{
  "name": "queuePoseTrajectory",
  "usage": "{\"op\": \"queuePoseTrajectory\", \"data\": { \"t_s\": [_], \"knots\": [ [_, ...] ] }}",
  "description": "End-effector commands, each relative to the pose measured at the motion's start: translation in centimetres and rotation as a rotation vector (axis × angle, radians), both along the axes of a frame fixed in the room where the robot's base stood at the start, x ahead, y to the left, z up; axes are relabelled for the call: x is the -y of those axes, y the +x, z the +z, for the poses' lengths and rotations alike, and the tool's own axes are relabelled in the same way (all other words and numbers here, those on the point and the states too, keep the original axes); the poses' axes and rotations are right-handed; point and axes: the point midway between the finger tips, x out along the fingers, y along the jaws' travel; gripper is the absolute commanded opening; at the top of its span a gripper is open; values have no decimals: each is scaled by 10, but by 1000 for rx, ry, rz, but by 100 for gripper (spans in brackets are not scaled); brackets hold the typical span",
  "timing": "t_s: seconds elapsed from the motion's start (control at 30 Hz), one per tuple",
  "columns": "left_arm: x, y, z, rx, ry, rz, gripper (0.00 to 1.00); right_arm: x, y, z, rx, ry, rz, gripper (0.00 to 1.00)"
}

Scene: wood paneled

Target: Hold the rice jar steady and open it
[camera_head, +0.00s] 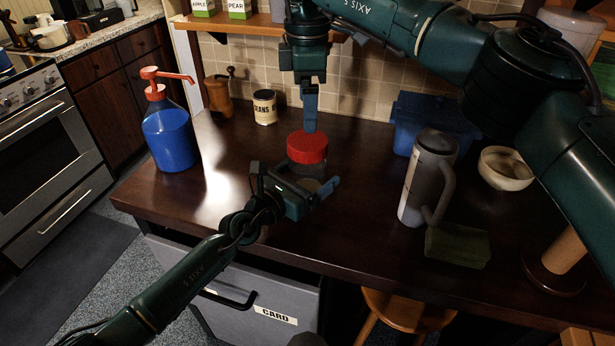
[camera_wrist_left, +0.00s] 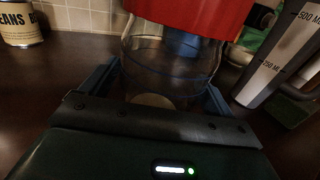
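The rice jar is clear glass with a wide red lid (camera_head: 307,147) and stands on the dark counter. In the left wrist view its glass body (camera_wrist_left: 165,72) shows below the red lid (camera_wrist_left: 195,14), with something pale low inside or behind it. My left gripper (camera_head: 315,183) is low at the jar's near side. Its blue fingers (camera_wrist_left: 165,88) lie along both sides of the glass, with no clear gap. My right gripper (camera_head: 310,125) points down from above, its tip at the lid. Only one finger shows, so its opening and any contact are unclear.
A blue pump bottle (camera_head: 170,138) and a beans can (camera_head: 265,107) stand left of the jar. A grey measuring jug (camera_head: 425,180), a green block (camera_head: 457,246), a blue bin (camera_head: 430,120) and a bowl (camera_head: 505,168) stand right. The counter in front is mostly clear.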

Motion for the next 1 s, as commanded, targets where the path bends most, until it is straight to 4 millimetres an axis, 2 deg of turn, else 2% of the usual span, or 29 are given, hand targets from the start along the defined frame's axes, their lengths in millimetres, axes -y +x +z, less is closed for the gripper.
{"op": "queuePoseTrajectory", "data": {
  "t_s": [0.07,0.8,1.0],
  "knots": [
    [0,0,0,0,0,0,81,0,0,0,0,0,0,88],
    [0,0,0,-1,1,0,21,0,0,0,0,0,-4,88],
    [0,0,0,-1,1,0,4,0,0,0,1,0,-172,88]
  ]
}}
